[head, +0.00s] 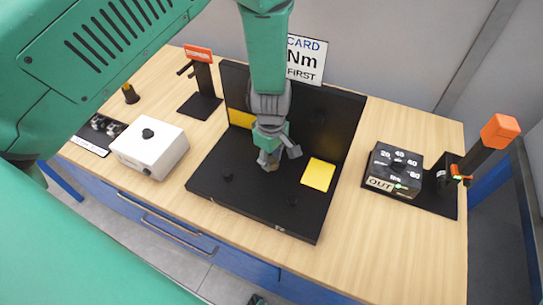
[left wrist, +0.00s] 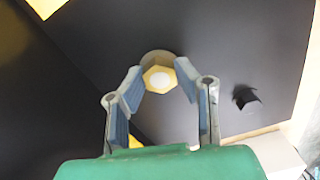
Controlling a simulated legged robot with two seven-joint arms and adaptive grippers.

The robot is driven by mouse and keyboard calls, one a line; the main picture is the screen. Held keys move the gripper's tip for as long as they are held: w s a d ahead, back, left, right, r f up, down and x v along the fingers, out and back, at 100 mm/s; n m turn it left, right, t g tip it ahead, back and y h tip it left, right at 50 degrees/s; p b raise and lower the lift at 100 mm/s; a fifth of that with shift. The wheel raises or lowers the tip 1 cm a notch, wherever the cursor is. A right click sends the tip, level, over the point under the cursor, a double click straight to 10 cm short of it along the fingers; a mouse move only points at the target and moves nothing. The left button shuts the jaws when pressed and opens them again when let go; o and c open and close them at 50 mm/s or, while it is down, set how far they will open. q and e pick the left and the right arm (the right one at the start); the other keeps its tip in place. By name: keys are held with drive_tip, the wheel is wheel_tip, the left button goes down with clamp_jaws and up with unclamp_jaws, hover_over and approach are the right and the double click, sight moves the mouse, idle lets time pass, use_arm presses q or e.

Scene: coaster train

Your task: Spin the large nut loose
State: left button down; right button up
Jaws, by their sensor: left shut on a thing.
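The large nut (left wrist: 160,79) is a brass-coloured hexagon with a pale round centre, on a grey round base, in the left wrist view. My left gripper (head: 269,160) reaches down over the black board (head: 230,192) in the head view. Its two fingers stand on either side of the nut in the left wrist view (left wrist: 159,82) and are shut on it. In the head view the gripper mostly hides the nut. My right gripper is not in view.
A yellow square (head: 318,174) lies on the board, right of the gripper, and a black upright panel (head: 325,118) with a white card (head: 306,60) stands behind. A white box (head: 150,147) is left; a black dial box (head: 397,168) and orange-topped post (head: 480,150) are right.

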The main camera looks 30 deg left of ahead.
sight(273, 159)
use_arm(q)
drive_tip(key=shift+f+n, duration=0.1)
drive_tip(key=shift+n, duration=0.5)
drive_tip(key=c, duration=1.3)
unclamp_jaws()
drive_tip(key=shift+d, duration=0.1)
drive_tip(key=shift+o, duration=0.4)
drive_tip(key=shift+w, duration=0.15)
wheel_tip(273, 159, up, 12)
drive_tip(key=shift+f, duration=0.1)
